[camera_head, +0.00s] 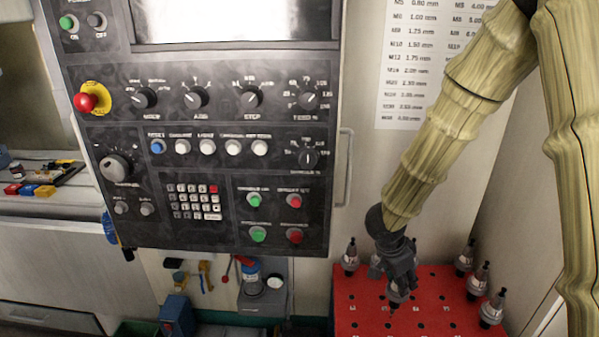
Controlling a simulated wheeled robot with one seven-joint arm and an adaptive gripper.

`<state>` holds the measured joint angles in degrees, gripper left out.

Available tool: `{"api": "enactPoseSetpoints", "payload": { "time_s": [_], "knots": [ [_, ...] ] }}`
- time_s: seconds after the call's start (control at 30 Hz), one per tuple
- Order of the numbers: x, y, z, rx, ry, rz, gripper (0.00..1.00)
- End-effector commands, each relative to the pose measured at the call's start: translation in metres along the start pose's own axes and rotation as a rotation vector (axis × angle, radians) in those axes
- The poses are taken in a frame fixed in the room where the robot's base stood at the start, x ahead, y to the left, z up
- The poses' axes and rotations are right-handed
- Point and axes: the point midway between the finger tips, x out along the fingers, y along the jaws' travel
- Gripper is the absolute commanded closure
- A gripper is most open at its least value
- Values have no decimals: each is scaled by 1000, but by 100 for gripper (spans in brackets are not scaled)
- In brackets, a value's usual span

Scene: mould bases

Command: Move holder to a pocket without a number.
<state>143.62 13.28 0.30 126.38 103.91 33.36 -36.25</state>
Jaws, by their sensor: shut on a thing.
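My gripper (394,280) points down over the red board (362,318) at the lower right. It is shut on a tool holder (397,296), a dark and silver piece that is partly hidden by the fingers. The holder is roughly upright, and its narrow lower end shows against the red surface. I cannot tell whether it hangs clear of the board or touches it. The board has several small dark pockets with faint pale marks beside some, too small to read. The board's front part is cut off by the picture edge.
One other holder (350,256) stands at the board's back left. More stand along its right side, at the back (465,257), middle (478,281) and front (492,309). The board's middle looks free. A control panel (225,225) hangs at left. A wall is close on the right.

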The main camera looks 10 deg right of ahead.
Motion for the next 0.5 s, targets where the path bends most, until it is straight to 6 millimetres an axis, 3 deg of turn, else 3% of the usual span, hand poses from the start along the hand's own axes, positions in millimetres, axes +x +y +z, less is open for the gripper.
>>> {"api": "enactPoseSetpoints", "payload": {
  "time_s": [0.27,0.5],
  "knots": [
    [-5,-8,17,-132,-1,-55,100],
    [-13,-25,53,-379,-1,-157,100]
  ]
}}
